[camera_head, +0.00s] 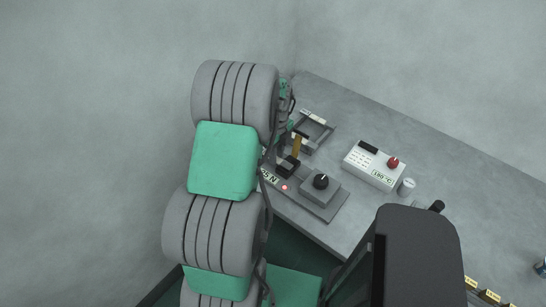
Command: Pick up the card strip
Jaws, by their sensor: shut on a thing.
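A narrow amber-brown strip, which looks like the card strip (296,147), stands nearly upright just right of my arm, at the left part of the bench. Its lower end is at a small dark block (288,167); whether it sits in the block or in front of it, I cannot tell. My gripper (299,136) shows only as small dark parts at the strip's upper end, beside my green and grey arm. It is shut on the strip. My arm hides most of the gripper.
A grey frame (317,126) is behind. A white box with a red knob (374,166) and a small cylinder (406,187) stand right.

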